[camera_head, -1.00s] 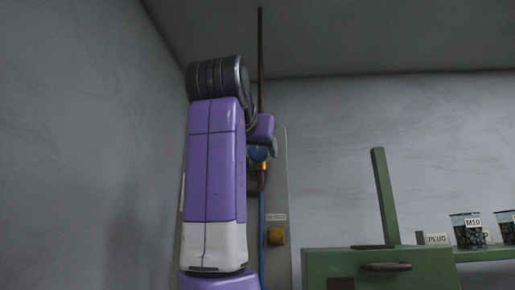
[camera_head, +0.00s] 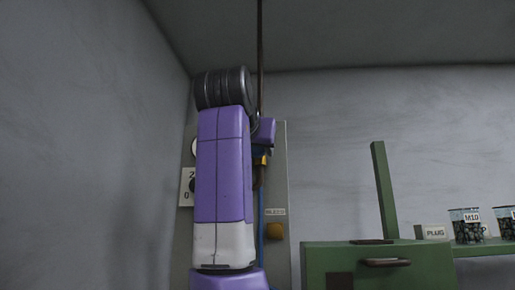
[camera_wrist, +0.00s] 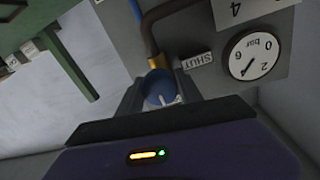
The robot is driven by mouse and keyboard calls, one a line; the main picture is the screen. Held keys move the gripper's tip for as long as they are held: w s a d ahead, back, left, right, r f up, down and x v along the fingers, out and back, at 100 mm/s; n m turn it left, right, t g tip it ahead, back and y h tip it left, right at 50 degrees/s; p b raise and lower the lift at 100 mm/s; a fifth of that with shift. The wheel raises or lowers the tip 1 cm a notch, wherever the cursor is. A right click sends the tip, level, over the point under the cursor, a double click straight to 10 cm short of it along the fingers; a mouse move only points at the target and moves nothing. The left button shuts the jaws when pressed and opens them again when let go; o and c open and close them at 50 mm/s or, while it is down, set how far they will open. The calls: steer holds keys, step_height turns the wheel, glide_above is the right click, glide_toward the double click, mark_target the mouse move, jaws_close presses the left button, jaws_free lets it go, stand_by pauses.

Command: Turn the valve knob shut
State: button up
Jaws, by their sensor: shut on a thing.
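The blue valve knob (camera_wrist: 157,84) sits between the two grey fingers of my gripper (camera_wrist: 160,92) in the wrist view. The gripper is shut on it. A pale mark shows on the knob's near face. A brass fitting (camera_wrist: 156,62) and a dark bent pipe (camera_wrist: 150,30) lie right behind it. A "SHUT" label (camera_wrist: 197,61) is beside the fitting, upside down in this view. In the head view only a bit of the brass fitting (camera_head: 261,160) shows below my purple wrist; my arm hides most of the knob and the fingers.
A round pressure gauge (camera_wrist: 254,55) is on the panel near the knob. The grey panel (camera_head: 277,190) also bears a yellow-brown block (camera_head: 275,231). A green cabinet (camera_head: 430,265) with an upright post (camera_head: 384,190) stands right. Labelled jars (camera_head: 466,227) stand beyond it.

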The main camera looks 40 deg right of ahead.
steer(key=shift+n, duration=0.3)
steer(key=n+b, duration=0.1)
steer(key=n, duration=0.2)
steer(key=shift+n, duration=0.4)
steer(key=n+b, duration=0.1)
steer(key=n, duration=0.3)
steer(key=shift+n+t, duration=0.3)
steer(key=shift+n, duration=0.1)
steer(key=n, duration=0.4)
steer(key=shift+s+n+b, duration=0.1)
steer(key=shift+n+b, duration=0.3)
steer(key=shift+r+n+t+b, duration=0.1)
steer(key=shift+n+t+b, duration=0.35)
steer(key=shift+n, duration=1.95)
steer(key=o, duration=1.4)
steer(key=shift+c, duration=0.2)
steer(key=shift+a, duration=0.1)
